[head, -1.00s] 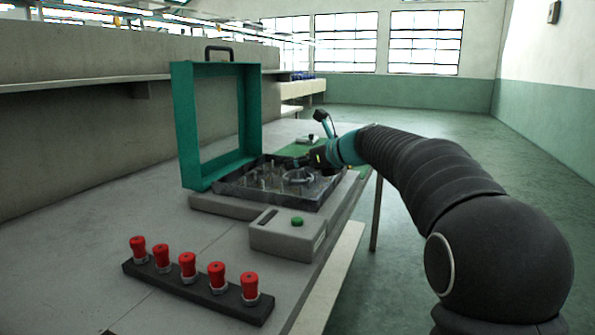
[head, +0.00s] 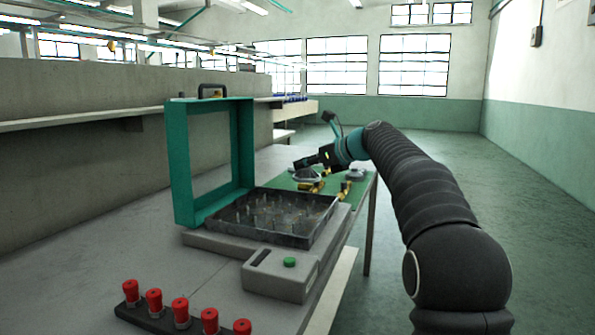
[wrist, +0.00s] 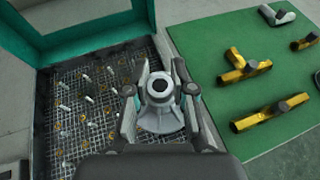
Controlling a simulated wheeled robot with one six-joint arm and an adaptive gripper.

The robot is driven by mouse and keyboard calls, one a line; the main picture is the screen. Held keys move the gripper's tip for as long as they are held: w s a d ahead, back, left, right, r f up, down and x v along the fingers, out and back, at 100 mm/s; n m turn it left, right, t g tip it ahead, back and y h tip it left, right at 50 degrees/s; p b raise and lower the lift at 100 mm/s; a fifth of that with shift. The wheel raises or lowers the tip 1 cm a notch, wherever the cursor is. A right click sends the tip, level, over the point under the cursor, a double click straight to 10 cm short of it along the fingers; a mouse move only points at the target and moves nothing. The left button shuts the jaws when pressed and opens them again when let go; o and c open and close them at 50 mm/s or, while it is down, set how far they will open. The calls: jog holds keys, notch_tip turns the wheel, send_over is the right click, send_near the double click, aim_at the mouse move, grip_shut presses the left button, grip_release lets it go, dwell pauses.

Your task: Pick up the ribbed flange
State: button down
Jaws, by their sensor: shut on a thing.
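The ribbed flange (wrist: 163,117) is a grey, flared part with a round hub and a dark bore. In the wrist view my gripper (wrist: 160,89) is shut on its hub, one finger on each side, with the wide skirt below. In the head view my gripper (head: 318,160) holds the flange (head: 306,174) beyond the far right end of the pin tray (head: 322,233), in front of the green mat. The flange looks raised and clear of the tray. Its underside is hidden.
The tray's teal frame lid (head: 183,160) stands open at left. The green mat (wrist: 215,60) holds several brass fittings (wrist: 270,110) and a grey elbow fitting (wrist: 277,14). A grey button box (head: 280,274) and red-capped parts (head: 180,311) are nearer.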

jog(key=shift+w+d+r, duration=0.7)
jog(key=shift+w, duration=0.2)
jog(key=shift+w+d+r, duration=0.7)
jog(key=shift+w, duration=0.2)
